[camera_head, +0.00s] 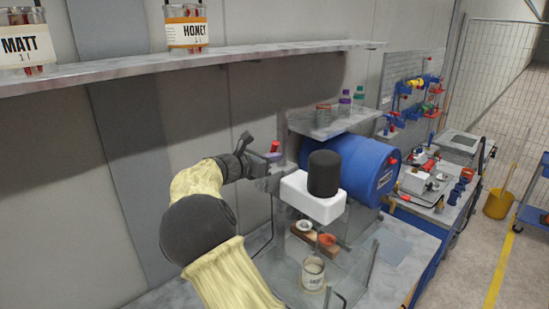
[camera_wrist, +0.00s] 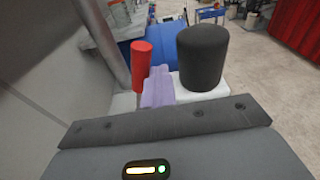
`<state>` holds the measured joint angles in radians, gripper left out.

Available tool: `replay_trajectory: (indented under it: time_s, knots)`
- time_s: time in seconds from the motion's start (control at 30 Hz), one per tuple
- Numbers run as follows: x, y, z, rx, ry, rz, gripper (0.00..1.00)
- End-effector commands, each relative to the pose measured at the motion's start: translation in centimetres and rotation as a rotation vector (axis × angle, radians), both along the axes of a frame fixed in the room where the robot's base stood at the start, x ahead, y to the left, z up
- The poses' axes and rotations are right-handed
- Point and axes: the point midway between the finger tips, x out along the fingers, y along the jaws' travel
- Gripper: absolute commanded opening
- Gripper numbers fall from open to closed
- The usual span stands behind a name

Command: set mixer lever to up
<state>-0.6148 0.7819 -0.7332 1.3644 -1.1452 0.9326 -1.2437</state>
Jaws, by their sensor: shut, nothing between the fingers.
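The mixer has a white body (camera_head: 312,197) and a black cylindrical top (camera_head: 323,173). In the wrist view the black top (camera_wrist: 203,57) stands on the white body at centre right. The mixer's lever has a red cylindrical handle (camera_wrist: 141,66), which looks roughly upright; its red end also shows in the head view (camera_head: 274,146). My gripper (camera_head: 273,158) is shut and empty at the mixer's left side. In the wrist view its pale purple fingers (camera_wrist: 157,88) are just right of the red handle. Contact with the handle cannot be told, and the lever's base is hidden.
A glass jar (camera_head: 313,273) stands on the table below the mixer. A blue drum (camera_head: 350,168) lies behind, under a small shelf (camera_head: 335,121). A long wall shelf (camera_head: 200,60) with labelled jars is above my arm. A workbench stands at right.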

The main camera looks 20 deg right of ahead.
Motion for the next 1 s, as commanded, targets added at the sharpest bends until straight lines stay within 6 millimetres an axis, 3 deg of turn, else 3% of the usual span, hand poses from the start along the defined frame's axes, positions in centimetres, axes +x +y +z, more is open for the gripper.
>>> replay_trajectory:
  time_s: [0.47, 0.83, 1.0]
  knots:
    - [0.0, 0.1, -0.1, 0.0, 0.0, 0.004, 0.0]
    - [-2.1, -3.1, -1.8, 0.001, -0.001, -0.011, 0.0]
    - [-3.1, 0.2, -1.7, 0.003, -0.004, -0.005, 0.0]
